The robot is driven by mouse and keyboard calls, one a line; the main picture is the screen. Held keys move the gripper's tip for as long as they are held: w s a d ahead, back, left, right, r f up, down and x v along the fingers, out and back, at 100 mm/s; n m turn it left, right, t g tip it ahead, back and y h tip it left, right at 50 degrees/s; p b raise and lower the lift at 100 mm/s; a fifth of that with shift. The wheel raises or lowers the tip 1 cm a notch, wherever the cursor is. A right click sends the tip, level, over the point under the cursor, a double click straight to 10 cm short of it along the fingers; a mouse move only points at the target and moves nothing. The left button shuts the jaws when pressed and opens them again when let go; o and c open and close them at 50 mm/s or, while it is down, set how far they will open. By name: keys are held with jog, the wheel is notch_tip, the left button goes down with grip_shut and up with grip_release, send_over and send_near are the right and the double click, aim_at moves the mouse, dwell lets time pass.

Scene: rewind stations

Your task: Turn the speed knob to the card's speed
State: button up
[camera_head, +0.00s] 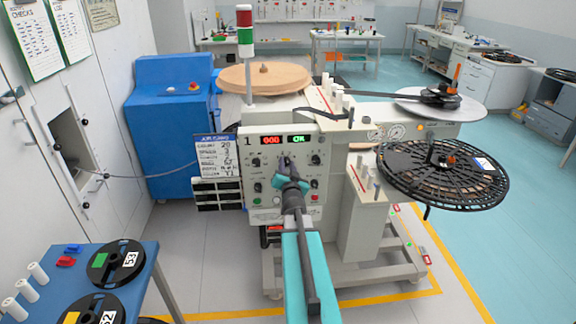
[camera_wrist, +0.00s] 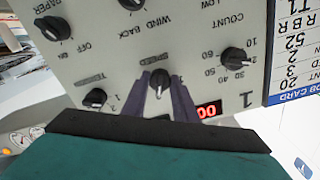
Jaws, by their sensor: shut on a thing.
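The grey control panel (camera_head: 273,207) of station 1 fills the wrist view upside down. In the head view my gripper (camera_head: 286,164) covers this knob. The job card (camera_head: 214,156) hangs left of the panel; its speed line seems to read 3. The card's edge also shows in the wrist view (camera_wrist: 292,97).
The count knob (camera_wrist: 235,57), another knob (camera_wrist: 95,98) and the paper knob (camera_wrist: 53,28) sit close around my gripper. A red display (camera_wrist: 209,111) is beside the fingers. A blue table (camera_head: 140,257) with reels stands at the lower left in the head view.

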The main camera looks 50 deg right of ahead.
jog(key=shift+s+f, duration=0.1)
jog(key=shift+f, duration=0.05)
jog(key=o, duration=1.1)
jog(key=shift+s, duration=0.1)
jog(key=shift+c, duration=0.2)
jog(key=shift+a, duration=0.15)
